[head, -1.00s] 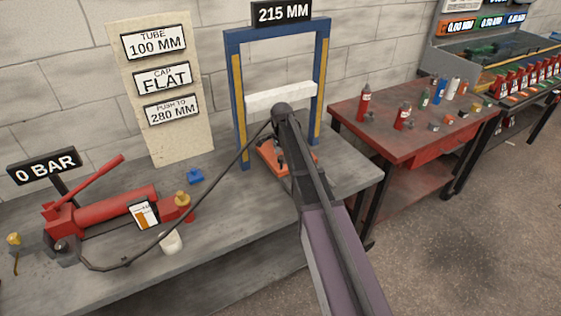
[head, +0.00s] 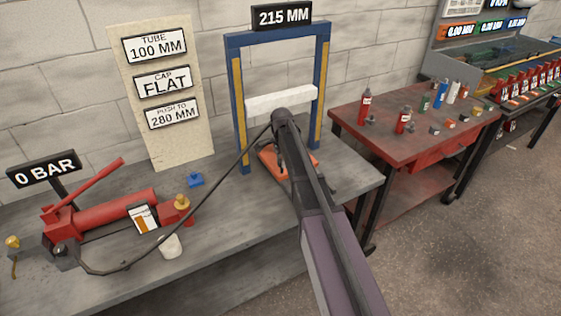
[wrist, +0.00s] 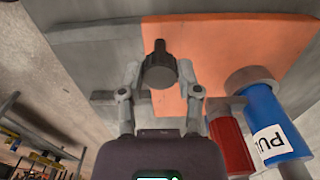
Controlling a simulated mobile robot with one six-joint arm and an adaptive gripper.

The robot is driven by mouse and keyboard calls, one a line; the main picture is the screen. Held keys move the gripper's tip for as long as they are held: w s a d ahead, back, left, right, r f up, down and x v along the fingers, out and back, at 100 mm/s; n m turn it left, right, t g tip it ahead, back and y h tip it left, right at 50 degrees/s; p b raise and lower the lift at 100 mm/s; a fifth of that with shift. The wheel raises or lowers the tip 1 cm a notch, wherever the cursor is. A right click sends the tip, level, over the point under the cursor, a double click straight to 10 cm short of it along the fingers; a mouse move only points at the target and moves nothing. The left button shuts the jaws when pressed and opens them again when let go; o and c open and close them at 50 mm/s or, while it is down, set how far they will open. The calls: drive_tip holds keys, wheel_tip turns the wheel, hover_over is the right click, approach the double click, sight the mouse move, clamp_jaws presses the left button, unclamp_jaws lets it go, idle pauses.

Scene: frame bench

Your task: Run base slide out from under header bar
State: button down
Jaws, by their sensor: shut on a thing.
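The orange base slide (head: 272,162) lies on the bench under the blue frame (head: 242,100), below the white header bar (head: 266,102). My arm hides part of the slide in the head view. In the wrist view the slide is an orange plate (wrist: 235,42) beside grey metal. My gripper (wrist: 160,78) is shut on a dark ribbed knob (wrist: 160,66), which stands in front of the plate. In the head view my gripper is mostly hidden behind my arm. A sign above the frame reads 215 MM (head: 282,17).
A red pump (head: 118,213) with a black hose stands left on the grey bench (head: 215,250); its sign reads 0 BAR. The hose runs to behind my wrist. Red (wrist: 228,145) and blue (wrist: 268,120) cylinders sit close right of my gripper. A red table (head: 390,125) holds bottles.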

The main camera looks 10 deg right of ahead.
drive_tip(key=s+d, duration=0.2)
drive_tip(key=s, duration=0.6)
drive_tip(key=s+d, duration=0.3)
drive_tip(key=s, duration=0.4)
drive_tip(key=shift+s+d, duration=0.25)
drive_tip(key=shift+s, duration=0.15)
drive_tip(key=shift+c, duration=1.8)
unclamp_jaws()
drive_tip(key=shift+o, duration=0.3)
drive_tip(key=shift+a, duration=0.1)
drive_tip(key=shift+r, duration=0.15)
